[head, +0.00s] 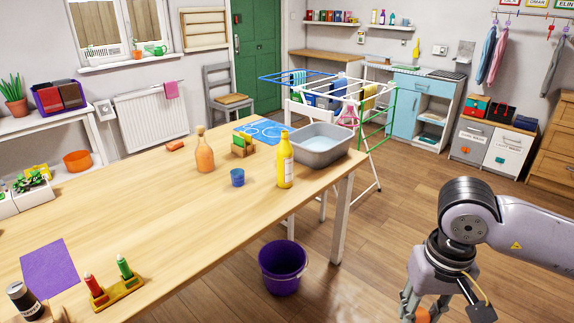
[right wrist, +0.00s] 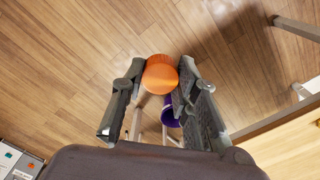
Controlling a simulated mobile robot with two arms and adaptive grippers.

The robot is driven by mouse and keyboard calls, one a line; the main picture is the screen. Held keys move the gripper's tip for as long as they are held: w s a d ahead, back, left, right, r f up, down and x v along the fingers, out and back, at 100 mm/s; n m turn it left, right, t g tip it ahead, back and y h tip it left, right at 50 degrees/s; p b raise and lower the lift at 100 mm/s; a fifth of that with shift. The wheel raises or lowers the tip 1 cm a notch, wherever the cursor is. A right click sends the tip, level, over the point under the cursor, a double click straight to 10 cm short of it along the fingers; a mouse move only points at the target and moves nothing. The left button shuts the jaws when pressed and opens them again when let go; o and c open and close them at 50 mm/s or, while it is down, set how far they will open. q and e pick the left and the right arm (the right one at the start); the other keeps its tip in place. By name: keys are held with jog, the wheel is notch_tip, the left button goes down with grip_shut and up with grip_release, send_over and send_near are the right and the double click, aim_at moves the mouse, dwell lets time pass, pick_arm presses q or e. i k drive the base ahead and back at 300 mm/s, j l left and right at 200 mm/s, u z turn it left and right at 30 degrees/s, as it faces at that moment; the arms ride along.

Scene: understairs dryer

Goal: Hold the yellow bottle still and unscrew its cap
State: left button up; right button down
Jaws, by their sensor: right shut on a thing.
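The yellow bottle (head: 284,163) stands upright on the wooden table near its right edge, beside the grey basin. It has a pale label, and its narrow top looks yellow; whether a cap sits on it is too small to tell. No gripper touches it. My right gripper (head: 422,309) is at the lower right, off the table and above the floor. Its fingers are shut on an orange round cap-like thing (right wrist: 161,74), which shows between the fingertips in the right wrist view. My left gripper is not in view.
A purple bucket (head: 283,268) stands on the floor by the table. A drying rack (head: 375,125) is behind the basin.

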aim_at(285, 152)
jog(key=i+l+u, duration=0.2)
jog(key=i, duration=0.25)
jog(key=i+u, duration=0.2)
jog(key=i, duration=0.25)
jog(key=i+l+u, duration=0.2)
jog(key=i, duration=0.25)
jog(key=i+l+u, duration=0.2)
jog(key=i+l, duration=0.15)
jog(key=i, duration=0.05)
